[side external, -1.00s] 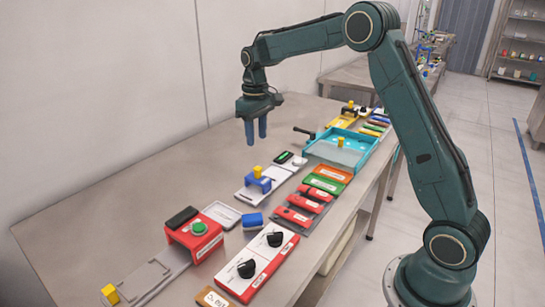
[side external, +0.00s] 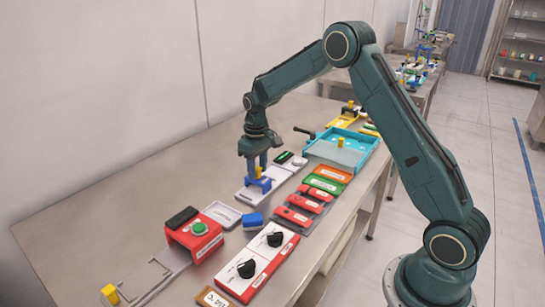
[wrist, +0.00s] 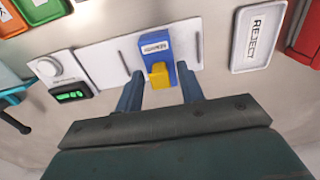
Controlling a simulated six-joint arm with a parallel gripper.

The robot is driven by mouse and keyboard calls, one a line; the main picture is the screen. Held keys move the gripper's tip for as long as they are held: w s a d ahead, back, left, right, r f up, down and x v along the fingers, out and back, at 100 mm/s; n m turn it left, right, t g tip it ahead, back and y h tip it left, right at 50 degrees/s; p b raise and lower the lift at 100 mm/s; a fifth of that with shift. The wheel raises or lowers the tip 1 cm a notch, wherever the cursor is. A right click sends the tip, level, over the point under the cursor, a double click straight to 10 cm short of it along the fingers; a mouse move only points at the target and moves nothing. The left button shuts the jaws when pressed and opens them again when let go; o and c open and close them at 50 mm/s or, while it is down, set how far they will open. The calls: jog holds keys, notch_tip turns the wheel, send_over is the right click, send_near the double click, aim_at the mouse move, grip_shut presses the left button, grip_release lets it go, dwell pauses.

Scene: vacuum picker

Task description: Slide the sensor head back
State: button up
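The sensor head is a blue block (wrist: 155,45) with a white label and a yellow knob (wrist: 159,75). It sits on a white slotted base plate (wrist: 103,62), which also carries a round white button and a small green display. In the side external view the sensor head (side external: 260,183) stands at the middle of the bench, partly hidden by my fingers. My gripper (wrist: 159,93) is open, pointing down. Its two blue fingers stand on either side of the yellow knob, with a visible gap on both sides. In the side view my gripper (side external: 257,165) is right at the sensor head.
A white REJECT tray (wrist: 258,40) lies to the right in the wrist view. A teal tray (side external: 340,150) stands farther along the bench, with red, green and orange blocks nearer. A red box with a green button (side external: 199,230) is at the near left.

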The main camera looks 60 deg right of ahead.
grip_shut()
jog(key=shift+d, duration=0.1)
jog(key=d, duration=1.1)
grip_release()
jog(key=shift+a, duration=0.1)
